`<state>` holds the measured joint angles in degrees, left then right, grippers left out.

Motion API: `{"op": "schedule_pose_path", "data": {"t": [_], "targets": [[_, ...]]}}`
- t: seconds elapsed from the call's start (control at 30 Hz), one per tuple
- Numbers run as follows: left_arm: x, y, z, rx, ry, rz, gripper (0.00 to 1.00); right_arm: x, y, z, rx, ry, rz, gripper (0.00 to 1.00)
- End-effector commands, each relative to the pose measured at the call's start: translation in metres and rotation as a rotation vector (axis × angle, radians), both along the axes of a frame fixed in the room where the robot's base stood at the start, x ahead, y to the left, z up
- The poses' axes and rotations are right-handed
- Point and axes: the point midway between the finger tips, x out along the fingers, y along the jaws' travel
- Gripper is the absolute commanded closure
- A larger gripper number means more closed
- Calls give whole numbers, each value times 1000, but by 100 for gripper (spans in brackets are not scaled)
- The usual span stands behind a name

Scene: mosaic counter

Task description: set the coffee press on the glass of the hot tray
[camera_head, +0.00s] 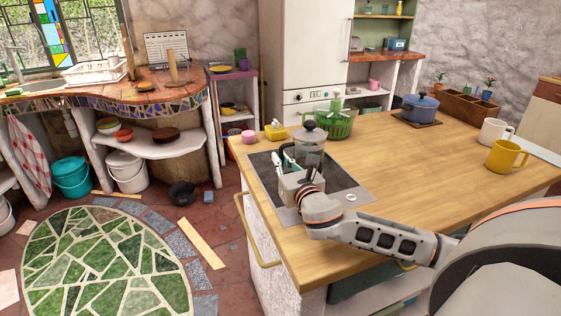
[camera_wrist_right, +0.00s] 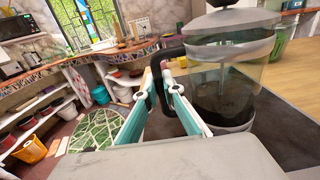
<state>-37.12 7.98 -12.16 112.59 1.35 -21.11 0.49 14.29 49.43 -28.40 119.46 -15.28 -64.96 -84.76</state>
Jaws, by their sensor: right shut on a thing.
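The coffee press (camera_head: 311,142) is a clear glass jug with a grey lid and a dark handle, dark at the bottom in the right wrist view (camera_wrist_right: 225,85). It stands upright over the dark glass of the hot tray (camera_head: 342,180), which is set in a grey frame at the counter's near left corner. I cannot tell whether its base touches the glass. My right gripper (camera_head: 284,160) is shut on the press handle (camera_wrist_right: 152,85), with its teal fingers (camera_wrist_right: 160,92) on either side. The gripper hides the press's lower part in the head view. My left gripper is out of view.
Behind the tray are a pink cup (camera_head: 249,137), a yellow block-like item (camera_head: 275,132) and a green basket (camera_head: 335,125). A blue pot (camera_head: 420,107), a white mug (camera_head: 494,131) and a yellow mug (camera_head: 506,156) stand farther right. The wooden counter's middle (camera_head: 410,165) is clear.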

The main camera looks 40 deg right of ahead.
Motion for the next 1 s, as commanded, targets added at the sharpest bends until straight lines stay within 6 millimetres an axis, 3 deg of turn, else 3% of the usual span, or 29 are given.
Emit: {"op": "schedule_pose_path", "data": {"t": [0.33,0.4,0.43,0.83,1.0], "targets": [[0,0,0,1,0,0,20,0,-1,2,-4,-6,-2,100],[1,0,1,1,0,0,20,0,0,-1,0,-2,0,77],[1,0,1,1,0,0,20,0,0,-1,0,-2,0,75],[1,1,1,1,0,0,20,-1,0,3,0,-2,0,75],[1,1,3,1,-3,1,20,-22,6,1,-1,0,2,75]]}}
